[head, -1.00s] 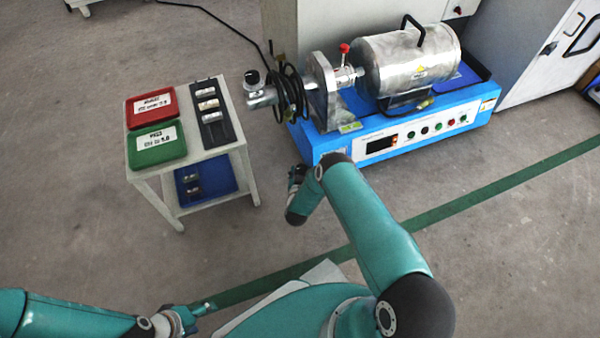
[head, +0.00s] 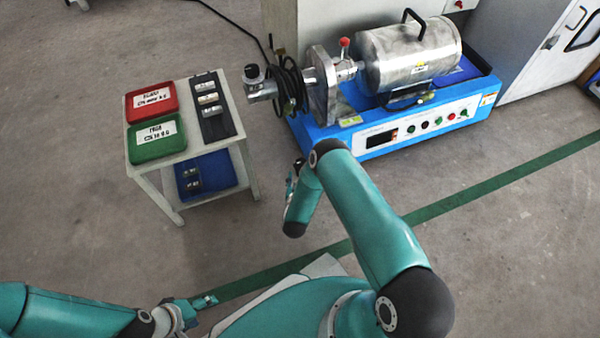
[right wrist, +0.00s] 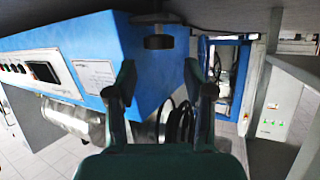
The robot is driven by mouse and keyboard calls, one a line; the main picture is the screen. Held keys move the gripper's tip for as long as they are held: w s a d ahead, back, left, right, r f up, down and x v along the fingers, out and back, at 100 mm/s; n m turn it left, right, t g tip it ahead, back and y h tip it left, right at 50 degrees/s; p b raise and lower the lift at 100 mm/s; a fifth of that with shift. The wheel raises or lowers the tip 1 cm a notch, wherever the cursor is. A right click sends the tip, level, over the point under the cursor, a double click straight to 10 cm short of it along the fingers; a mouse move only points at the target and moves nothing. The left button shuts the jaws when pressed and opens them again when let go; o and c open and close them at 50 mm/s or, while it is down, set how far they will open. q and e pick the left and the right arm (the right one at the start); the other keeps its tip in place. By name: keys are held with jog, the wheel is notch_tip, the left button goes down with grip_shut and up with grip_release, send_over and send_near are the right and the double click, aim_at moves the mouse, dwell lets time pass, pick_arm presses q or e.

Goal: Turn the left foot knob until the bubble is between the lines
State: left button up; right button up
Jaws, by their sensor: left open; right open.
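A dark foot knob (right wrist: 158,42) shows under the corner of the blue machine base (right wrist: 155,75) in the right wrist view, which is upside down. My right gripper (right wrist: 158,68) is open, with its two fingers apart on either side of the knob's line; nothing is between them. In the head view my right gripper (head: 293,180) is small and partly hidden by its wrist, in front of the base's near left corner. My left gripper (head: 208,300) is open and empty low in the head view, far from the machine. No bubble or level lines can be made out.
The blue machine base (head: 440,122) carries a steel motor (head: 408,58) and a coiled black cable (head: 291,88). A white table (head: 236,118) with a red tray (head: 152,101) and a green tray (head: 156,138) stands left. Floor between table and machine is clear.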

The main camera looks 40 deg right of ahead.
jog(key=shift+s+a+r, duration=0.2)
jog(key=shift+s+a, duration=0.05)
jog(key=shift+s, duration=0.1)
